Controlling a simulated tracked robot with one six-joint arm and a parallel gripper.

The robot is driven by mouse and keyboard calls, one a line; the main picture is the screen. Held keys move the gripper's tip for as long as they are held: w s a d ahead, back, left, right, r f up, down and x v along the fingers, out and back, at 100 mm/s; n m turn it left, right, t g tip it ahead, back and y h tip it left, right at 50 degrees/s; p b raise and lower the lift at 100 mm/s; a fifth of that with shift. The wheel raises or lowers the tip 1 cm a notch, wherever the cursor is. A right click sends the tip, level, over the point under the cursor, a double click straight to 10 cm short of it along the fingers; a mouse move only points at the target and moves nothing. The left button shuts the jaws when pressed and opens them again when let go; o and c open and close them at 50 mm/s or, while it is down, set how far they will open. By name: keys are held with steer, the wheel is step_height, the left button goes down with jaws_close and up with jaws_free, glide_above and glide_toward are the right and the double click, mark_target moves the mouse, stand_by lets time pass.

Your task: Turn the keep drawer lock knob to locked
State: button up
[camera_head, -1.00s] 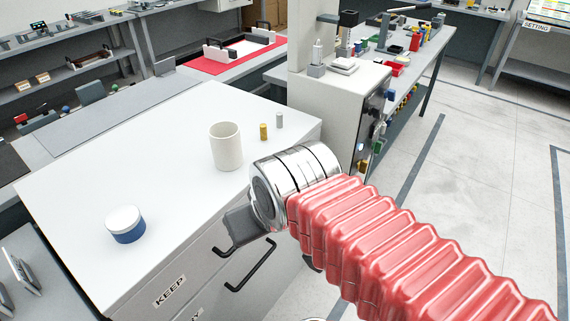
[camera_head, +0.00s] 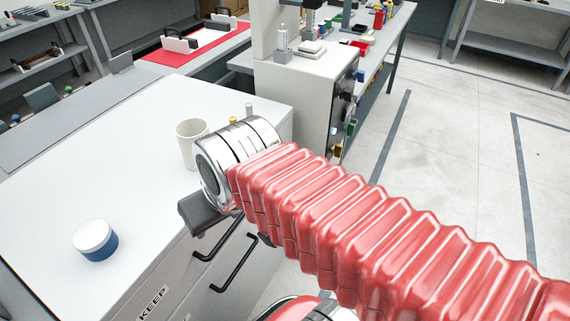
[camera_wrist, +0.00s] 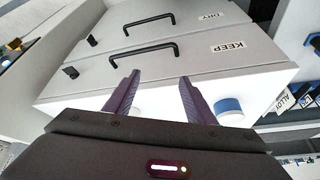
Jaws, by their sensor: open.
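The keep drawer (camera_wrist: 190,70) is the drawer front nearest the cabinet top in the wrist view, with a KEEP label (camera_wrist: 227,47) and a black handle (camera_wrist: 145,57). A small dark knob (camera_wrist: 70,72) sits on this front, left of the handle. My gripper (camera_wrist: 160,76) is open, with two dark purple fingers apart and nothing between them. Its fingertips show below the keep handle and to the right of the knob, apart from the knob. In the head view, my arm hides the knob; part of the drawer front shows by its KEEP label (camera_head: 153,303).
A second drawer labelled DRY (camera_wrist: 213,15) has its own handle and dark knob (camera_wrist: 92,40). On the cabinet top (camera_head: 110,165) stand a white mug (camera_head: 191,150) and a blue jar with a white lid (camera_head: 95,240). Open floor (camera_head: 450,150) lies to the right.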

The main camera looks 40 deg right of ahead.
steer(key=shift+o, duration=0.5)
steer(key=shift+w+f+m+g, duration=0.1)
steer(key=shift+f+m+g, duration=0.2)
steer(key=shift+f+m, duration=0.15)
steer(key=w+d+f+m+y, duration=0.7)
steer(key=d+f+m+y, duration=0.3)
steer(key=m, duration=0.5)
steer(key=s+d+f+m+t+h, duration=0.1)
steer(key=d+m+t, duration=0.3)
steer(key=d, duration=0.4)
steer(key=s+d+f+m+t+h, duration=0.1)
steer(key=d+f+m+t, duration=0.3)
steer(key=d, duration=0.5)
steer(key=s+d+f+m+t+h, duration=0.2)
steer(key=d+f+m+t, duration=0.1)
steer(key=d+m, duration=0.4)
steer(key=shift+d+m+t, duration=0.35)
steer(key=shift+d+t, duration=0.35)
steer(key=shift+d, duration=0.3)
steer(key=shift+a, duration=0.1)
steer(key=x, duration=1.3)
steer(key=shift+w, duration=0.35)
